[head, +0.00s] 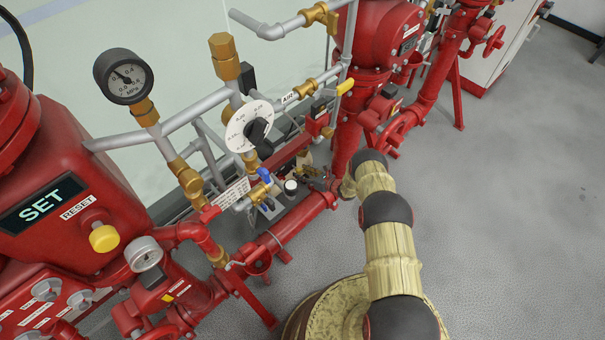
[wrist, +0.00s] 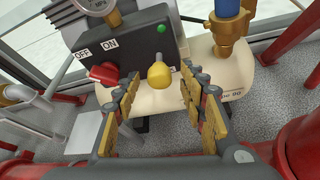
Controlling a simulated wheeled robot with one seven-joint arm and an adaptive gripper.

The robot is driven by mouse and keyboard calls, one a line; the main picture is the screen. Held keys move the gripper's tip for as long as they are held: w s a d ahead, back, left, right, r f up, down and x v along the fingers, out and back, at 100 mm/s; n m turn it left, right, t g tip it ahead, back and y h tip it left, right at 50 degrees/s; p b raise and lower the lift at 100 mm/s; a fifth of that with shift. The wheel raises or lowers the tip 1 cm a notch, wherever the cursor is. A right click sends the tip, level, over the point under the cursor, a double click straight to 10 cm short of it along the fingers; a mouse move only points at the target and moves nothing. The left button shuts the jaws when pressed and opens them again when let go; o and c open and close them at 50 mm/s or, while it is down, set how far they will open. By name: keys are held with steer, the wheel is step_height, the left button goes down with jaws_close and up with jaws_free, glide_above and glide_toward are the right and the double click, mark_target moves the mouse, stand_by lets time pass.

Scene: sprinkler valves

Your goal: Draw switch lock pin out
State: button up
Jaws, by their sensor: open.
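In the wrist view a dark switch box (wrist: 125,55) has OFF and ON labels, a red switch knob (wrist: 103,73) on its left and a green lamp at upper right. A rounded yellow knob (wrist: 159,76) on a short stem sits at the box's lower right and looks like the lock pin's handle. My gripper (wrist: 160,84) is open, its yellow-padded fingers on either side of this knob, with visible gaps. The pin's inner end is hidden. In the head view my gripper (head: 318,179) is small among the pipes.
A brass fitting with a blue top (wrist: 228,35) stands close right of my fingers. A cream base (wrist: 210,75) lies behind them. Red pipes (wrist: 300,150) flank the wrist. In the head view red valves and gauges crowd the left; grey floor (head: 520,200) is clear at right.

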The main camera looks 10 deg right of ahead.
steer(key=shift+s+d+r, duration=0.1)
steer(key=shift+s+d, duration=0.1)
steer(key=s+d, duration=0.8)
steer(key=s, duration=0.3)
steer(key=shift+s+d+r, duration=0.15)
steer(key=shift+s+r, duration=0.1)
steer(key=shift+r, duration=0.15)
